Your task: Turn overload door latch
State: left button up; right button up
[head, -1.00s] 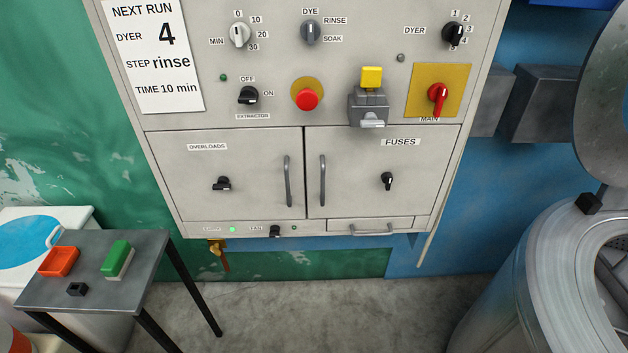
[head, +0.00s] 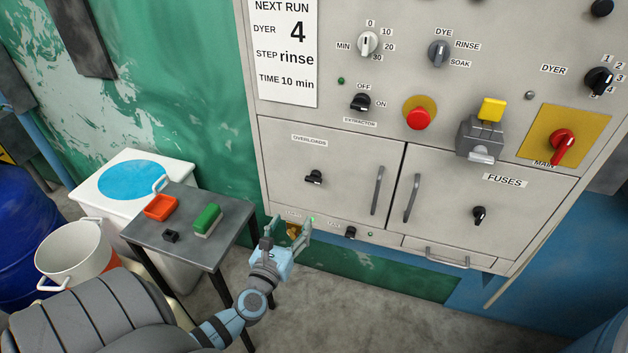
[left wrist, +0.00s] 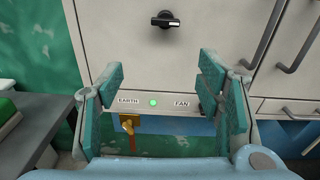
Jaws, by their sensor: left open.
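The overload door (head: 346,158), labelled OVERLOADS, is shut at the lower left of the grey cabinet. Its black latch knob (head: 314,177) lies with its handle roughly level, and it also shows at the top of the left wrist view (left wrist: 165,20). A grey bar handle (head: 377,190) is on the door's right side. My left gripper (head: 288,226) is open and empty, below the latch in front of the cabinet's lower strip. In the left wrist view its fingers (left wrist: 160,92) stand wide apart, with the latch beyond and above them. My right gripper is not in view.
A small table (head: 232,235) with an orange tray (head: 160,207) and a green block (head: 207,218) stands left of my left gripper. A brass padlock-like piece (left wrist: 128,122) hangs under the cabinet. The fuses door (head: 450,207) is shut at right.

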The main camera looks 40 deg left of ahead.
aim_at(312, 182)
pick_arm(q)
jog(key=shift+m+t, duration=0.3)
jog(key=shift+m, duration=0.2)
jog(key=x, duration=0.5)
jog(key=r+b+x, duration=0.1)
jog(key=x, duration=0.8)
jog(key=shift+w+d+r+b, duration=0.25)
jog(key=shift+w+r+b, duration=0.1)
jog(key=shift+w+b, duration=0.05)
jog(key=shift+s, duration=0.1)
jog(key=shift+c, duration=0.2)
jog(key=c, duration=1)
jog(key=shift+d, duration=0.1)
jog(key=shift+c, duration=0.6)
